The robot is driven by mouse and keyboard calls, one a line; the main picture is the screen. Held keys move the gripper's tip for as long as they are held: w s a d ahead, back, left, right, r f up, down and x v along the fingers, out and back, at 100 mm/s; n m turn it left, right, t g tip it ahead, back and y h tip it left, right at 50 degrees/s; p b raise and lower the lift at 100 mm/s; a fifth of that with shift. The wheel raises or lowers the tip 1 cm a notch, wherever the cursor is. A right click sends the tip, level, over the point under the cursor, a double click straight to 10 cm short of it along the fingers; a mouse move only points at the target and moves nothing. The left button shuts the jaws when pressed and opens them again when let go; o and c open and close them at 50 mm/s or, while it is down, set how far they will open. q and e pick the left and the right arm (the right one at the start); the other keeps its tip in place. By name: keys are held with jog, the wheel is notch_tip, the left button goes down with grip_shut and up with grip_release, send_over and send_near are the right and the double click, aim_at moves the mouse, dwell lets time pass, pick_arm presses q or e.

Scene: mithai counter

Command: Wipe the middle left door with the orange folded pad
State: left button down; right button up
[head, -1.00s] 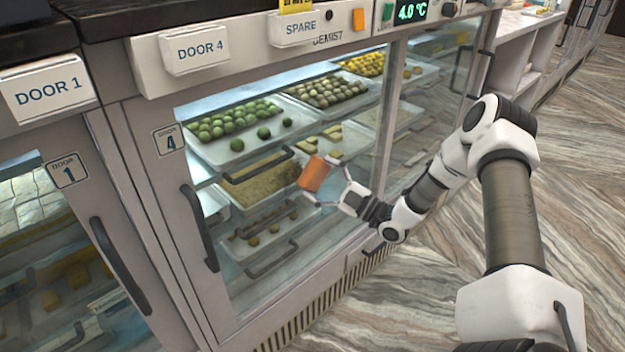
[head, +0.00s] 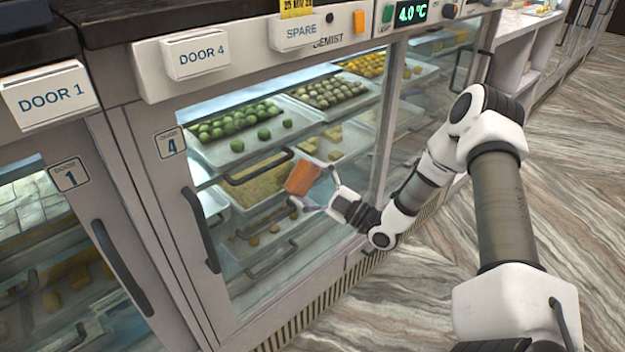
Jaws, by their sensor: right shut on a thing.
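The orange folded pad (head: 302,178) is held in my right gripper (head: 312,188), which is shut on it. The pad is at the glass of the door marked 4 (head: 168,143); I cannot tell whether it touches the glass. Door 4 has a dark vertical handle (head: 200,230) on its left side. Behind its glass are trays of green, tan and yellow sweets. To its left is the door marked 1 (head: 69,177) with its own dark handle (head: 121,268). Both doors look closed. My left gripper is not in view.
Name cards for Door 1 (head: 50,95), Door 4 (head: 196,52) and Spare (head: 300,33) sit along the counter's top rail. A green 4.0 °C display (head: 411,12) is at the top. White shelving (head: 518,65) stands at the right. The marbled floor (head: 570,190) there is clear.

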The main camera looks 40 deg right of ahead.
aim_at(321, 169)
jog(key=shift+s+a+b, duration=0.1)
jog(key=shift+a+b, duration=0.45)
jog(key=shift+a, duration=1.1)
jog(key=a+b, duration=0.1)
jog(key=a, duration=0.2)
jog(key=shift+s+a+f+b, duration=0.1)
jog(key=shift+s+a+b, duration=0.05)
jog(key=shift+b, duration=0.2)
jog(key=shift+a, duration=0.15)
jog(key=shift+r+p, duration=0.8)
jog(key=shift+r, duration=0.15)
jog(key=shift+d+r, duration=0.1)
jog(key=shift+d, duration=0.35)
jog(key=shift+d+p, duration=1.05)
jog(key=shift+d, duration=0.45)
jog(key=shift+w+d, duration=0.2)
jog(key=shift+d, duration=0.3)
jog(key=shift+w+d+p, duration=0.2)
jog(key=shift+d+p, duration=1.05)
jog(key=shift+d, duration=1.55)
jog(key=shift+d+f, duration=0.2)
jog(key=shift+d, duration=0.15)
